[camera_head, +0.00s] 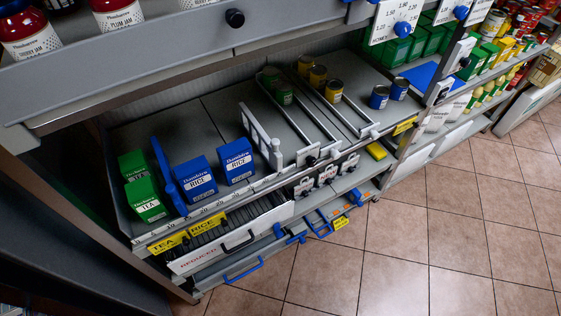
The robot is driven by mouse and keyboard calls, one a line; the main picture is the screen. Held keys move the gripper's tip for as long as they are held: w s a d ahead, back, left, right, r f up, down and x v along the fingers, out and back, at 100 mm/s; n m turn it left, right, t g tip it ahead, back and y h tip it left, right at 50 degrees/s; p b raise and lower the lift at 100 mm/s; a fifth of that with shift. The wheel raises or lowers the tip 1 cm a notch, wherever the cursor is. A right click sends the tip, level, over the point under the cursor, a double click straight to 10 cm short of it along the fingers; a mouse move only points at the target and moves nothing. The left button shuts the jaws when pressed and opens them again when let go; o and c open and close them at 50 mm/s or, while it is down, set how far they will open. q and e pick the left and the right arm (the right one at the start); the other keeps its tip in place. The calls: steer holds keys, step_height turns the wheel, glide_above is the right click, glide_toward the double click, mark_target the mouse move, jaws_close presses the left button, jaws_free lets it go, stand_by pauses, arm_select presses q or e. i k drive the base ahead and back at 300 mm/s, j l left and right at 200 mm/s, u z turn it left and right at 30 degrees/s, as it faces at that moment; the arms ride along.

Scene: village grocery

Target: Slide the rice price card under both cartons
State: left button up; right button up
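Two blue Dombira RICE cartons stand upright on the grey shelf: a left carton (197,184) and a right carton (236,162), with a small gap between them. The yellow RICE price card (207,221) is on the shelf's front edge. It sits roughly below the left carton, left of the right carton, and close beside the yellow TEA card (167,243). Neither my left nor my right gripper is in view.
Green TEA cartons (145,199) stand left of a blue divider (166,174). A grey divider (259,137) stands right of the rice. Numbers mark the shelf edge. Below is a REDUCED drawer (200,262) with a black handle. Tiled floor (400,240) at right is clear.

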mark_target(212, 222)
steer(key=u, duration=0.8)
